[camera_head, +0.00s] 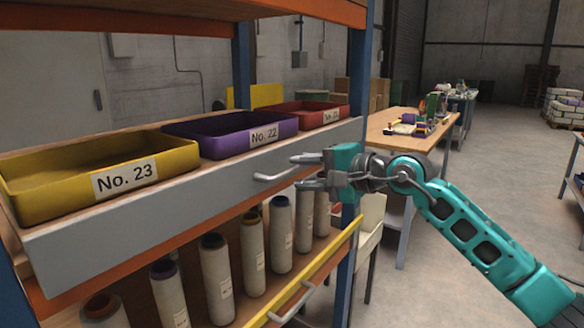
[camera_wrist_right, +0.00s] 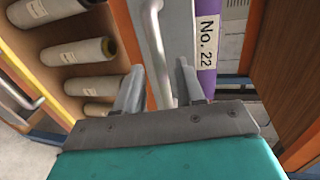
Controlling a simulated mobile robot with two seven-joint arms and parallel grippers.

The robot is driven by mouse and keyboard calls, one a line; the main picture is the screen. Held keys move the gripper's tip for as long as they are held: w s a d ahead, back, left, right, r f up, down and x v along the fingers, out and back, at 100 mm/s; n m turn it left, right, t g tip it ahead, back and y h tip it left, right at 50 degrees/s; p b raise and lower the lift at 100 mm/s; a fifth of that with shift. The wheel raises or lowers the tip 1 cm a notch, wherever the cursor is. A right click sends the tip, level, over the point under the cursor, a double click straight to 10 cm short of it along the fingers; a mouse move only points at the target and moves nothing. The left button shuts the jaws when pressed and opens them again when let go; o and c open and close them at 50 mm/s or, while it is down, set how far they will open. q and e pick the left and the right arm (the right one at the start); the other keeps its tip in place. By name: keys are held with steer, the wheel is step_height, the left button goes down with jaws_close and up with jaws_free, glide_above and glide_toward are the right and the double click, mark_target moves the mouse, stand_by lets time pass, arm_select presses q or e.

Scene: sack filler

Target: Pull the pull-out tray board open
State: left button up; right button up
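The pull-out tray board (camera_head: 190,195) has a long grey front and carries the bins in the head view. Its light metal bar handle (camera_head: 268,178) sits on that front, below the No. 22 bin. My right gripper (camera_head: 298,171) is at the right part of the handle, with its fingers apart, one above the other. In the right wrist view the handle (camera_wrist_right: 153,40) runs between the two fingers (camera_wrist_right: 158,82), with a gap visible between them. Whether either finger touches the bar is unclear. My left gripper is not in view.
Yellow No. 23 (camera_head: 125,180), purple No. 22 (camera_head: 230,134) and red (camera_head: 308,114) bins stand on the board. Below, several pale rolls (camera_head: 218,278) stand behind a yellow-edged board with its own handle (camera_head: 292,305). A blue post (camera_head: 359,75) is close to my right gripper. Floor (camera_head: 430,210) is open at right.

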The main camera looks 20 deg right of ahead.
mark_target(296, 172)
steer(key=shift+x, duration=1.7)
jaws_close()
